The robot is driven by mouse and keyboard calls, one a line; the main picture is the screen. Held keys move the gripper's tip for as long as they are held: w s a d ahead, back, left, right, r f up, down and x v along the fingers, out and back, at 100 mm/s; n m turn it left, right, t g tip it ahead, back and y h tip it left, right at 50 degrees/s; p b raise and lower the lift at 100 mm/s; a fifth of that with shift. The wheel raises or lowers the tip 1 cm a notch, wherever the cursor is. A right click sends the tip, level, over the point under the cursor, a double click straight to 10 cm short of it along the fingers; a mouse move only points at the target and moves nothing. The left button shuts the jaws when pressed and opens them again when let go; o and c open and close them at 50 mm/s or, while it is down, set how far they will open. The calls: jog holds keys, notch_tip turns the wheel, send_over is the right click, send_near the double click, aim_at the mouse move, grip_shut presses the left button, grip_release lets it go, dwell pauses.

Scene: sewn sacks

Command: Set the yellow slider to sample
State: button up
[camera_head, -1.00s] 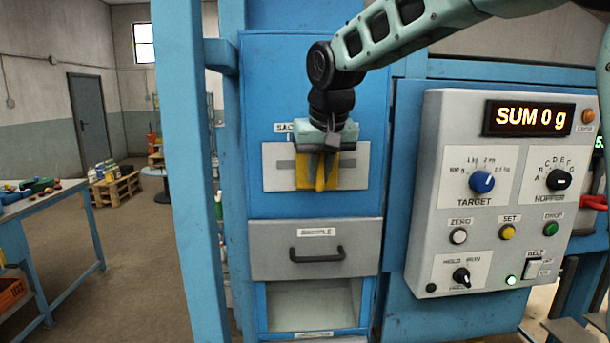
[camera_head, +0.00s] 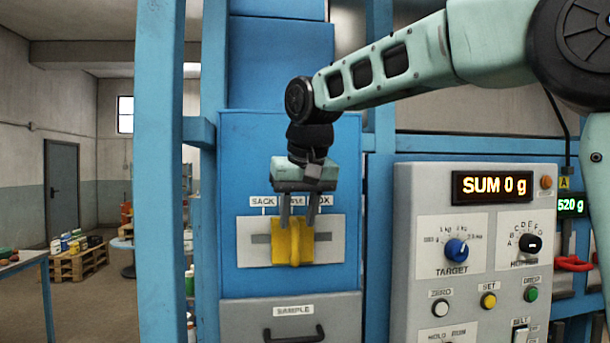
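The yellow slider (camera_head: 291,246) is a yellow block on a pale plate (camera_head: 332,240) with a grey horizontal slot (camera_head: 260,239). It sits about midway along the slot, below the middle label, which my fingers partly hide. The left label (camera_head: 262,201) reads SACK; the right one (camera_head: 324,200) is partly covered and ends in "OX".
A drawer (camera_head: 245,318) marked SAMPLE lies below the slider plate. A grey control panel (camera_head: 408,250) with knobs and buttons stands to the right, its display (camera_head: 492,187) reading SUM 0 g. A blue post (camera_head: 158,180) rises to the left.

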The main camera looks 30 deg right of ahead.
jog(key=b+v, duration=0.1)
jog(key=v, duration=0.9)
jog(key=shift+r, duration=0.3)
jog(key=s+a+f+n+g+y+b, duration=0.15)
jog(key=s+a+f+n, duration=0.35)
jog(key=f, duration=0.7)
jog(key=s+a+f+g+b, duration=0.1)
jog(key=s+a+f+b, duration=0.15)
jog(key=a+f, duration=0.7)
jog(key=s+d+f+n+g+b, duration=0.1)
jog(key=s+f+n, duration=0.1)
jog(key=s+f, duration=0.7)
jog(key=s+d+f+n+g+b, duration=0.1)
jog(key=s+d+f+n, duration=0.1)
jog(key=s+f, duration=0.7)
notch_tip(320, 180, down, 5)
jog(key=shift+r, duration=0.15)
